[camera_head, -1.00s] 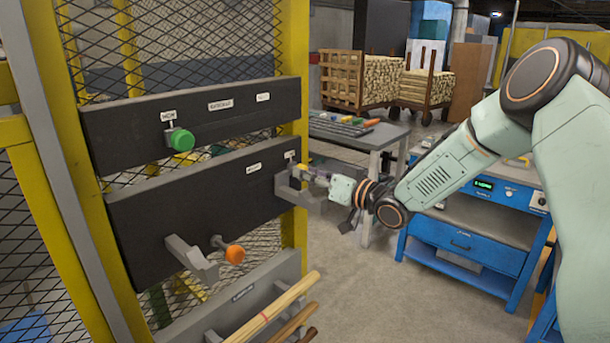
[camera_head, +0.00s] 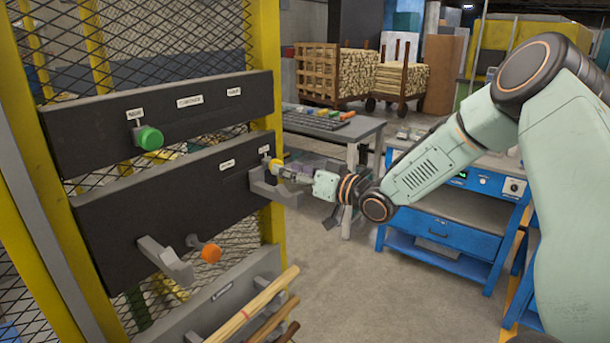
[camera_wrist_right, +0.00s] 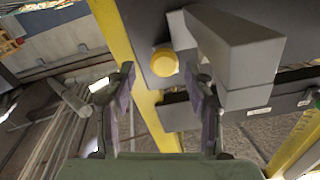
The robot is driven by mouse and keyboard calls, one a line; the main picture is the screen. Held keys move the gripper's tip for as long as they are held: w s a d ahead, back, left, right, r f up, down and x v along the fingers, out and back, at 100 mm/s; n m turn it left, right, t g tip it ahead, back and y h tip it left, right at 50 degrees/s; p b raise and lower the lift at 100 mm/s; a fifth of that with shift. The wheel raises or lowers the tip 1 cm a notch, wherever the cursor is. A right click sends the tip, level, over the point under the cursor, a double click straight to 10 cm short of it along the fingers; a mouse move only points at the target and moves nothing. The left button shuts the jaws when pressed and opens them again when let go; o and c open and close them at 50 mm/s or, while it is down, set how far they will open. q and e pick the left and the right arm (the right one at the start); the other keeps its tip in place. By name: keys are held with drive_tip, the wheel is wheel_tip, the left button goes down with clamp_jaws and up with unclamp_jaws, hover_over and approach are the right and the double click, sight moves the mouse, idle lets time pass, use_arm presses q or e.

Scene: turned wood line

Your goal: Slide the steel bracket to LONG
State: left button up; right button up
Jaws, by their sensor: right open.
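Two grey brackets stick out from the black lower panel (camera_head: 150,208) in the head view. One bracket (camera_head: 165,258) is at its left, beside an orange knob (camera_head: 210,254). The other bracket (camera_head: 272,190) is at its right end, below a yellow knob (camera_head: 275,166). My right gripper (camera_head: 290,174) is close to the yellow knob. In the wrist view my right gripper (camera_wrist_right: 163,90) is open, with the yellow knob (camera_wrist_right: 165,62) seen beyond and between its fingers. The right-end bracket (camera_wrist_right: 235,50) is beside the right finger. The panel's label words are too blurred to read. My left gripper is out of view.
An upper black panel (camera_head: 190,122) carries a green knob (camera_head: 149,138). Yellow posts (camera_head: 267,60) and mesh frame the panels. Wooden rods (camera_head: 255,305) lie below. A blue workbench (camera_head: 440,230) stands at right. Open floor (camera_head: 340,290) lies between.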

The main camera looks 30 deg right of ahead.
drive_tip(key=v, duration=0.6)
drive_tip(key=shift+a, duration=0.1)
drive_tip(key=shift+r, duration=0.1)
drive_tip(key=shift+w, duration=0.1)
idle(0.4)
